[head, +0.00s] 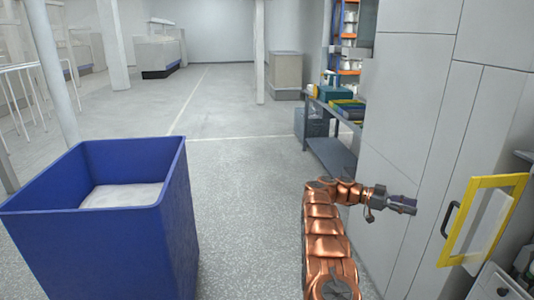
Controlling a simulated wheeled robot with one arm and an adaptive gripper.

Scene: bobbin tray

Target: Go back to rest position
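My copper-coloured arm rises from the bottom of the head view and bends to the right. My gripper (402,205) is at its end, pointing right, in front of the grey cabinet panels. It is small and dark in this view, and I cannot tell whether its fingers are open or shut. I see nothing clearly held in it. No bobbin tray can be made out.
A large blue bin (115,235) with something white inside stands at the left. A grey cabinet (415,120) and a yellow-framed panel (483,222) are on the right. A shelf bench (330,155) with boxes stands behind my arm. The floor (235,170) between is clear.

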